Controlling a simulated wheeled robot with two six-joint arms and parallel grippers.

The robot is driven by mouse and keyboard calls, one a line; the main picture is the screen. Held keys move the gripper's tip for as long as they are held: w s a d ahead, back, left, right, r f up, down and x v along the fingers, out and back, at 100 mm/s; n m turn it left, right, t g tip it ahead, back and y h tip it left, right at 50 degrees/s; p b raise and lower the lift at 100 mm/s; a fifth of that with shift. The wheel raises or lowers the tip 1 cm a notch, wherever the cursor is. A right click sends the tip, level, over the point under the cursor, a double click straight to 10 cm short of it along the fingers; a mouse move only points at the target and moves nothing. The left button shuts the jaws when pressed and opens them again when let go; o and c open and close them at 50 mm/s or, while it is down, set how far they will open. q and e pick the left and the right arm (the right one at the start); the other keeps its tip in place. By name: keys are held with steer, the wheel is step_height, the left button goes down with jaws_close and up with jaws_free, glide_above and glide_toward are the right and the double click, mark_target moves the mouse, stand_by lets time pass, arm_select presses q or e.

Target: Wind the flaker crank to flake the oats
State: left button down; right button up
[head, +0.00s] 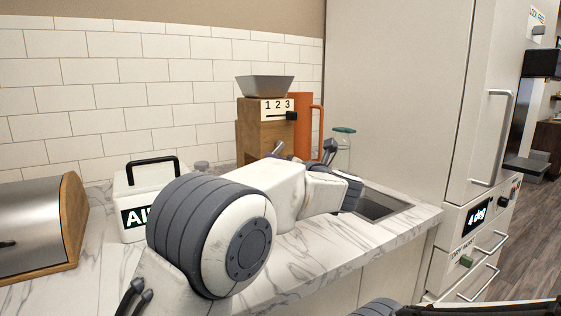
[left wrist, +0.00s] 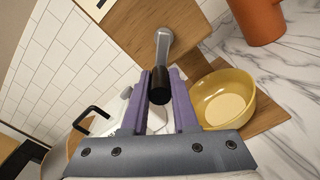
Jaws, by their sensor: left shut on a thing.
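The flaker is a wooden box (head: 264,132) with a grey hopper (head: 265,84) on top and a "1 2 3" scale on its front; it stands on the counter against the tiled wall. In the left wrist view its crank has a grey metal arm (left wrist: 164,44) ending in a black knob (left wrist: 160,84). My left gripper (left wrist: 161,80) has its purple fingers shut on the knob. In the head view my left arm hides the flaker's lower front. A yellow bowl (left wrist: 206,102) sits on the flaker's wooden base (left wrist: 262,113). Oats cannot be made out.
An orange jug (head: 302,130) and a glass jar (head: 343,153) stand right of the flaker, near a sink recess (head: 382,207). A white box with a black handle (head: 131,190) and a bread bin (head: 35,220) are at left. A tall white cabinet (head: 395,95) bounds the right.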

arm_select(q)
steer(key=m+p, duration=0.1)
steer(key=r+m+p, duration=0.1)
steer(key=m, duration=0.1)
steer(key=r+m+p, duration=0.1)
steer(key=shift+s+a+m, duration=0.3)
steer(key=shift+a+m, duration=0.05)
steer(key=shift+m, duration=0.05)
step_height(320, 180, up, 3)
steer(key=m+p, duration=0.8)
steer(key=p, duration=0.1)
steer(key=shift+m, duration=0.3)
steer(key=shift+w+d+r+m+p, duration=0.1)
steer(key=shift+d+r+m+p, duration=0.05)
steer(key=shift+m+p, duration=0.45)
steer(key=shift+w+d+r+m+p, duration=0.1)
steer(key=shift+m+p, duration=0.5)
steer(key=c, duration=0.7)
jaws_free()
steer(key=shift+s, duration=0.1)
steer(key=b+v, duration=0.1)
steer(key=v, duration=0.9)
steer(key=shift+s+d+b, duration=0.1)
steer(key=shift+b, duration=0.3)
